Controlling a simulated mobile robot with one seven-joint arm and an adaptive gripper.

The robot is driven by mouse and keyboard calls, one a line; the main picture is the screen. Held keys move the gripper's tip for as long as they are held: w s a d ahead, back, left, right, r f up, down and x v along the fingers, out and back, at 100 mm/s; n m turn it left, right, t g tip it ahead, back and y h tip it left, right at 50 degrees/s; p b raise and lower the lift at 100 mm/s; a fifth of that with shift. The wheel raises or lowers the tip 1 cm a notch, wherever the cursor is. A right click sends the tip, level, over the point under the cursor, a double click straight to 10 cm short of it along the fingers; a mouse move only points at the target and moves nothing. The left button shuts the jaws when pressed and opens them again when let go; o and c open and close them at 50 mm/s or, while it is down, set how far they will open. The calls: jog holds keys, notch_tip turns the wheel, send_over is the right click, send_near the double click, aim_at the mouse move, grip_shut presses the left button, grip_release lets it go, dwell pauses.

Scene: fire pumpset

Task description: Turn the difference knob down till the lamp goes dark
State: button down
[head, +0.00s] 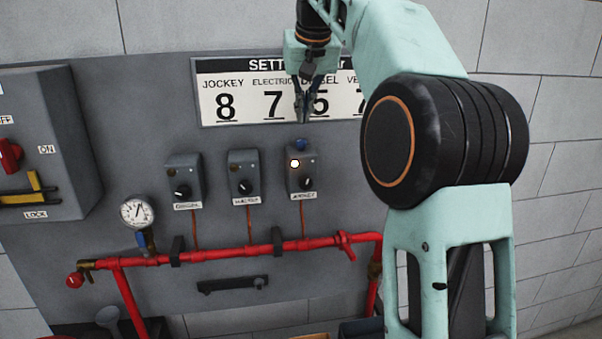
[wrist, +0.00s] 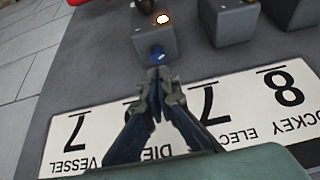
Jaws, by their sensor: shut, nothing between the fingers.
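In the wrist view, which is upside down, the lamp (wrist: 162,19) glows and the blue knob (wrist: 157,54) shows just beyond my fingertips. My gripper (head: 302,119) is shut and empty, pointing down above the blue knob. Whether the fingertips touch the knob I cannot tell. No marking that names the difference knob is readable.
Two similar boxes, left (head: 184,175) and middle (head: 243,172), show no lit lamp. A settings sign (head: 225,105) is behind my gripper, its diesel number partly hidden. A red pipe (head: 220,254) with a gauge (head: 137,212) runs below. A grey cabinet (head: 60,110) stands at left.

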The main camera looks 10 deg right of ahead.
aim_at(303, 152)
jog(key=shift+f+b, duration=2.05)
jog(key=shift+f, duration=1.15)
jog(key=shift+w+p, duration=0.55)
jog(key=shift+p, duration=0.2)
jog(key=shift+d+p, duration=0.1)
jog(key=shift+p, duration=0.9)
jog(key=shift+d, duration=0.1)
jog(key=shift+s+f, duration=0.15)
jog(key=shift+s, duration=0.05)
